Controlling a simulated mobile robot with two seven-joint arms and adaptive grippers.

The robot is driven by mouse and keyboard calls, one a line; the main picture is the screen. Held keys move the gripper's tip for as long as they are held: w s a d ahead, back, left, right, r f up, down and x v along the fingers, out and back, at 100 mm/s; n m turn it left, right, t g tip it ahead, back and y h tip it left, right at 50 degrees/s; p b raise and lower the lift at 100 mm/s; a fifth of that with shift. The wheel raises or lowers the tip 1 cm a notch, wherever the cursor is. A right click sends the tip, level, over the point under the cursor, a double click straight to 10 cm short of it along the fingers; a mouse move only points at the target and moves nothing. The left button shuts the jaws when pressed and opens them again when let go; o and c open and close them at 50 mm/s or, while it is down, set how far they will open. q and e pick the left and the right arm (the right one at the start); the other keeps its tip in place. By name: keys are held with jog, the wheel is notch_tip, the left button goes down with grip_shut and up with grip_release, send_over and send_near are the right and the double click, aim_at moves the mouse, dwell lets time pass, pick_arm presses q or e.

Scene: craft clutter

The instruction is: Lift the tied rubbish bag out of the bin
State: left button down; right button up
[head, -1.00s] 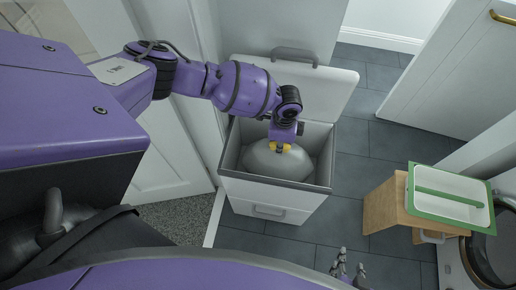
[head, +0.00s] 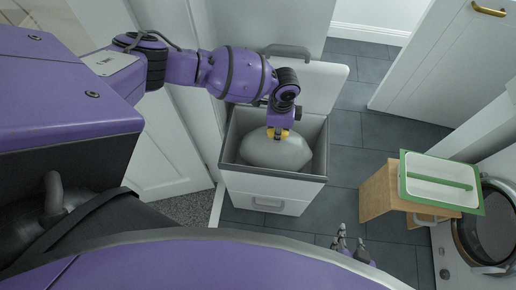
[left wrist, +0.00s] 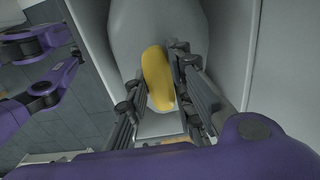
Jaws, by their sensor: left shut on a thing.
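The grey rubbish bag (head: 275,152) has a yellow tie (head: 278,134) at its top. It is inside the white bin (head: 268,189), whose lid (head: 325,88) stands open at the back. My left gripper (head: 278,132) comes down over the bin and is shut on the yellow tie. In the left wrist view the yellow tie (left wrist: 158,80) lies between the fingers, with the pale bag (left wrist: 150,25) beyond. The bag's underside is hidden by the bin's front wall. My right gripper (head: 350,246) is low at the front, empty, with its fingers apart.
A wooden stand (head: 381,187) with a green-rimmed white tray (head: 440,184) stands to the right, beside a round-doored machine (head: 490,228). A white door (head: 440,60) is at the back right. Dark tiled floor (head: 350,170) is free between bin and stand.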

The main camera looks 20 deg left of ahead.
pick_arm(q)
jog(key=shift+w+d+r, duration=0.1)
jog(key=shift+w+r, duration=0.1)
jog(key=shift+r, duration=0.2)
